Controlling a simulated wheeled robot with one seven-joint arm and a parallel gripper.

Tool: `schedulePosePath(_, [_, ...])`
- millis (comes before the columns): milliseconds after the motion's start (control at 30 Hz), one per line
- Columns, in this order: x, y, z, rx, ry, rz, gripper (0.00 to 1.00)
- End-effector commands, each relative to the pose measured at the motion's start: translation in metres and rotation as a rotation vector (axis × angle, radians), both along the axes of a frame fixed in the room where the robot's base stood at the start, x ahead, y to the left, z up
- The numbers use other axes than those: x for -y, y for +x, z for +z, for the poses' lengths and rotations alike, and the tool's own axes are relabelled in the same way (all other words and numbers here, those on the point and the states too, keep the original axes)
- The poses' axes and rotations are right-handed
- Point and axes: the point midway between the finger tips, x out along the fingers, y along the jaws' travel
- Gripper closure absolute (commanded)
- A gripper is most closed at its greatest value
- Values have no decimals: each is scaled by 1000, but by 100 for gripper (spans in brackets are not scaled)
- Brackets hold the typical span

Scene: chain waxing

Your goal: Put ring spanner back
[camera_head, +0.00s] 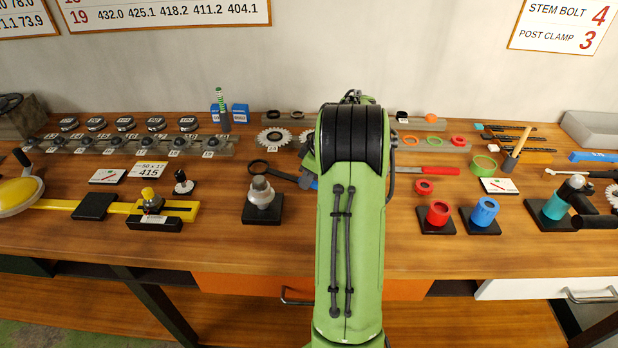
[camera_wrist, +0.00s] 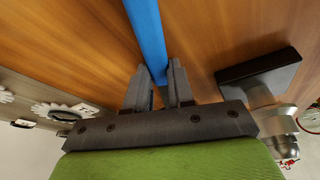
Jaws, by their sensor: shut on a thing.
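The ring spanner (camera_head: 285,176) has a dark ring end and shaft, with a blue handle partly showing beside my arm. In the wrist view the blue handle (camera_wrist: 145,30) runs up from between my jaws to the top edge. My gripper (camera_wrist: 158,75) is shut on this handle, over the wooden bench. The ring end is hidden in the wrist view. In the head view my green arm hides my gripper and most of the handle. I cannot tell whether the spanner touches the bench.
A silver part on a black stand (camera_head: 262,205) is near the ring end. Toothed chainrings (camera_head: 273,137) stand behind. Right of my arm are a red-handled tool (camera_head: 428,170), a red cup (camera_head: 438,214) and a blue cup (camera_head: 485,212). The bench's front strip is clear.

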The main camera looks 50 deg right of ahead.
Motion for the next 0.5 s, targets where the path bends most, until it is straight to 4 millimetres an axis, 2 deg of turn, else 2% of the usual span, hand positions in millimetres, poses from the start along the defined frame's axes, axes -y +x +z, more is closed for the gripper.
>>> schedulePosePath(33, [-4, -6, -15, -33, 26, -2, 100])
schedulePosePath(100, [-4, -6, -15, -34, 26, -2, 100])
schedulePosePath(133, [-4, -6, -15, -34, 26, -2, 73])
schedulePosePath(300, [-4, -6, -15, -34, 26, -3, 48])
schedulePosePath(500, [-4, -6, -15, -34, 27, -3, 48])
